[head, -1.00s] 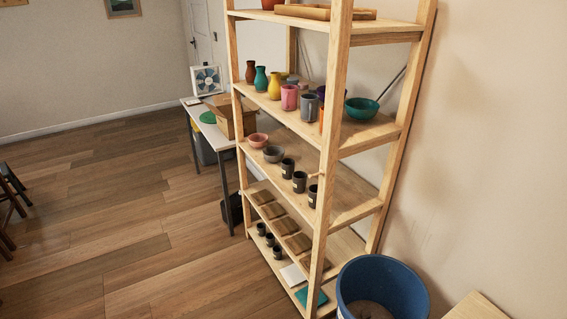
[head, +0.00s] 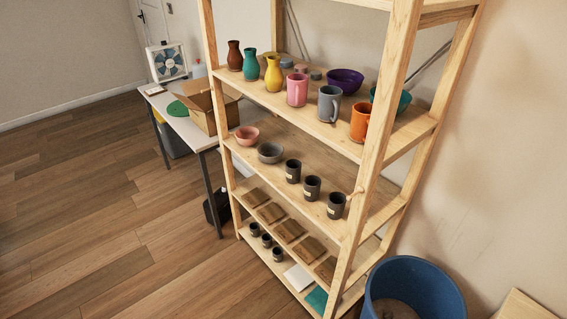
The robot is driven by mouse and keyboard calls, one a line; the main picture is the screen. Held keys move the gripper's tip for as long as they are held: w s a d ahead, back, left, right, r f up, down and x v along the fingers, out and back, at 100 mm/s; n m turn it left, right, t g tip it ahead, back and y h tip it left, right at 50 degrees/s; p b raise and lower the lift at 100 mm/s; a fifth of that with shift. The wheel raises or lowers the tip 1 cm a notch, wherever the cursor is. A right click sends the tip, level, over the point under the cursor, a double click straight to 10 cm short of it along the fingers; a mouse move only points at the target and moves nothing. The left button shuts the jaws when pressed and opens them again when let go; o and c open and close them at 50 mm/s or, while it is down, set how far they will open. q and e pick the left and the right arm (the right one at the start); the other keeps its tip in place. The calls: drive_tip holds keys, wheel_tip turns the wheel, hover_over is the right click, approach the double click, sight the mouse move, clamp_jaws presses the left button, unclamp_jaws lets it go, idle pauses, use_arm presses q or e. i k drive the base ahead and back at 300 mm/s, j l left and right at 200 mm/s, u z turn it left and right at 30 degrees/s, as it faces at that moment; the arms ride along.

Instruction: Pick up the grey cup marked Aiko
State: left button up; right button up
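A grey mug with a handle (head: 329,104) stands on the upper shelf between a pink mug (head: 297,90) and an orange mug (head: 360,122). On the shelf below stand three dark grey cups (head: 293,171), (head: 312,188), (head: 336,205) in a row, with small pale labels. Smaller dark cups (head: 266,240) stand on the lowest shelf. No lettering is readable on any cup, so I cannot tell which is marked Aiko. Neither of my grippers shows.
The wooden shelf unit (head: 372,165) has a front post beside the orange mug. Vases (head: 273,75) and bowls (head: 270,152) share the shelves. A blue bin (head: 412,272) stands at its right, a table with a cardboard box (head: 203,110) at its left. Floor at left is clear.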

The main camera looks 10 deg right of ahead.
sight(293, 167)
drive_tip(key=i+j+z, duration=0.1)
drive_tip(key=i+j, duration=0.8)
drive_tip(key=j, duration=0.2)
drive_tip(key=i+j+z, duration=0.15)
drive_tip(key=i+j, duration=0.3)
drive_tip(key=j, duration=0.15)
